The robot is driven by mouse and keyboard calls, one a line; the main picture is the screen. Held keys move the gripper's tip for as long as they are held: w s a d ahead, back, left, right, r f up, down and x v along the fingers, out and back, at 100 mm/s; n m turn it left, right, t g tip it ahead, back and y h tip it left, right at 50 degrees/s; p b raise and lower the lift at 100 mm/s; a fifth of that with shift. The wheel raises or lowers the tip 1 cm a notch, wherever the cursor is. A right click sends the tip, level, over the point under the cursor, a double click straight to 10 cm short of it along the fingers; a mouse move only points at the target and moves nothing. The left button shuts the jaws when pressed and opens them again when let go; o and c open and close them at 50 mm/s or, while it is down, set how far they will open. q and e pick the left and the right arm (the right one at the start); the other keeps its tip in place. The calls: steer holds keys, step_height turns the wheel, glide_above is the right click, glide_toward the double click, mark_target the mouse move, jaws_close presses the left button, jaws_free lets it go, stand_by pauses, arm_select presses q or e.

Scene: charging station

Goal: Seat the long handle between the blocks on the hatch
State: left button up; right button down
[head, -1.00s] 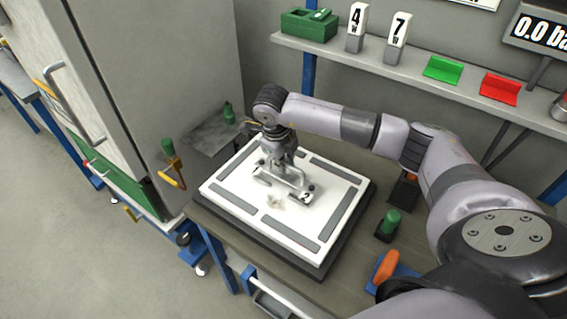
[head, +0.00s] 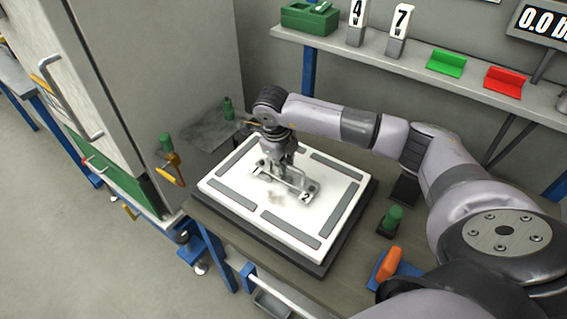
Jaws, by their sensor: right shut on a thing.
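The hatch (head: 220,201) is a white square plate with grey strips along its edges, on a dark base on the bench. Two small grey blocks marked 1 (head: 260,170) and 2 (head: 307,194) are at its middle. The long grey handle (head: 292,180) runs between the two blocks. My right gripper (head: 285,172) is above the middle of the hatch, shut on the handle. The gripper hides part of the handle, and I cannot tell whether its ends are fully down between the blocks. My left gripper is not in view.
A green-topped piece (head: 391,220) and an orange-handled piece on a blue base (head: 388,265) stand on the bench right of the hatch. A shelf (head: 400,68) behind holds a green box, number stands 4 and 7, and green and red holders. A tall grey cabinet (head: 155,70) stands left.

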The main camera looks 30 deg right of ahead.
steer(key=shift+f+b, duration=0.35)
steer(key=shift+f, duration=0.15)
steer(key=c, duration=1.6)
jaws_free()
step_height(320, 180, up, 12)
steer(key=a, duration=0.2)
steer(key=shift+s, duration=0.45)
steer(key=shift+f, duration=0.1)
